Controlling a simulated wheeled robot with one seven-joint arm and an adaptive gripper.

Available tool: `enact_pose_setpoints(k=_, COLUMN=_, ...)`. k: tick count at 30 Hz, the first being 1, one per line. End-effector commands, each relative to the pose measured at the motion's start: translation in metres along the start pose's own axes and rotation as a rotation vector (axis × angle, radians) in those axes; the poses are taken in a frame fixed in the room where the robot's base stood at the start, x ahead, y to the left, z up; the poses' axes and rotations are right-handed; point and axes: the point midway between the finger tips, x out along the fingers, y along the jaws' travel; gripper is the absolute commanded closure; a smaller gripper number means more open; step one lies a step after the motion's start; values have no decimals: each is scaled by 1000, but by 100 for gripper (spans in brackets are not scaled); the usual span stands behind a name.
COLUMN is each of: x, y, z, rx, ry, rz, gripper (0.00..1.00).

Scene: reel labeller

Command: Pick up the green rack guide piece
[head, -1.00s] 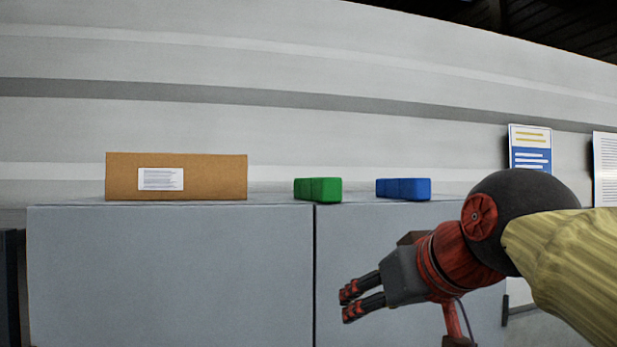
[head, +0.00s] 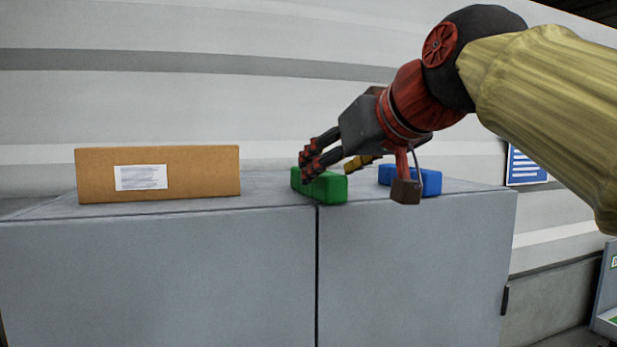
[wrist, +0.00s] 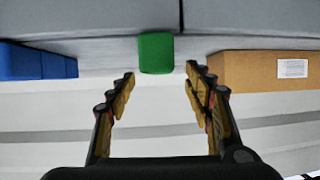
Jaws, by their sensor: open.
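The green rack guide piece (head: 325,190) lies on top of the grey cabinet, near its front edge by the seam between the doors. In the wrist view the green piece (wrist: 156,53) shows centred just beyond my fingertips. My gripper (head: 309,166) is just above and behind the green piece in the head view and covers part of its top. In the wrist view the gripper's fingers (wrist: 160,72) are spread apart with nothing between them. I cannot tell whether a fingertip touches the piece.
A blue piece (head: 430,182) lies to the right on the grey cabinet (head: 150,270), partly behind my arm. A brown cardboard box (head: 205,175) with a white label stands to the left. The cabinet top between box and green piece is clear. A pale wall is behind.

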Motion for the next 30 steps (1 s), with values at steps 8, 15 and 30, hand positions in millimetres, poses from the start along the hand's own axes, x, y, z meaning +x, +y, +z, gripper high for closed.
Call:
enact_pose_setpoints(k=8, x=19, y=0, z=-5, rx=-2, ry=4, rz=-2, gripper=48)
enact_pose_setpoints(k=15, x=46, y=1, z=-3, rx=-2, ry=2, rz=-2, gripper=48)
enact_pose_setpoints(k=30, x=76, y=2, z=-2, rx=-2, ry=6, rz=-1, gripper=48)
